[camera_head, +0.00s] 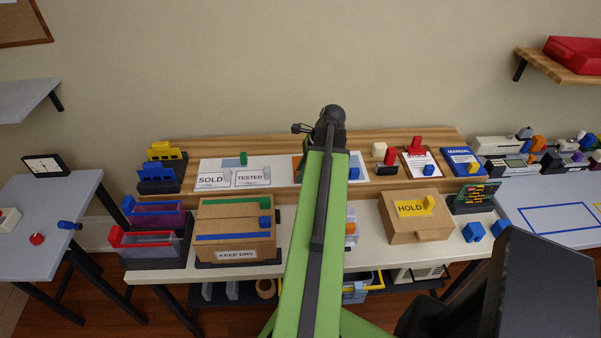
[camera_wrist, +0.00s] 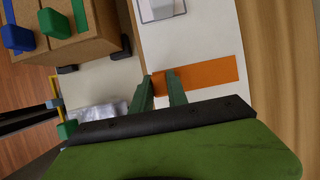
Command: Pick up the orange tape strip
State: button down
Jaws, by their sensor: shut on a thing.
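The orange tape strip (camera_wrist: 208,75) shows in the wrist view as a flat, long band against a white surface. My gripper (camera_wrist: 160,80) has its two green fingers at the strip's left end, shut on it with a narrow gap between them. Whether the strip touches the white surface beneath cannot be told. In the head view my green arm hides the fingers. An orange patch shows just left of the arm there, and I cannot tell whether it is the strip.
A cardboard KEEP DRY box (camera_head: 236,230) with blue and green tabs stands left of my arm. A HOLD box (camera_head: 395,230) stands to the right. A white SOLD/TESTED sheet (camera_head: 222,166) lies on the wooden shelf behind. Blue blocks (camera_head: 473,232) sit near the bench's right end.

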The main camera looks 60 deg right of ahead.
jog(key=shift+r+p, duration=0.5)
notch_tip(320, 180, up, 4)
jog(key=p, duration=0.4)
jog(key=s+d+r+p, duration=0.4)
jog(key=s+r+p, duration=0.2)
jog(key=s, duration=0.5)
jog(key=shift+r, duration=0.1)
jog(key=shift+r+p, duration=1.9)
jog(key=shift+p, duration=0.1)
notch_tip(320, 180, up, 5)
jog(key=p, duration=0.5)
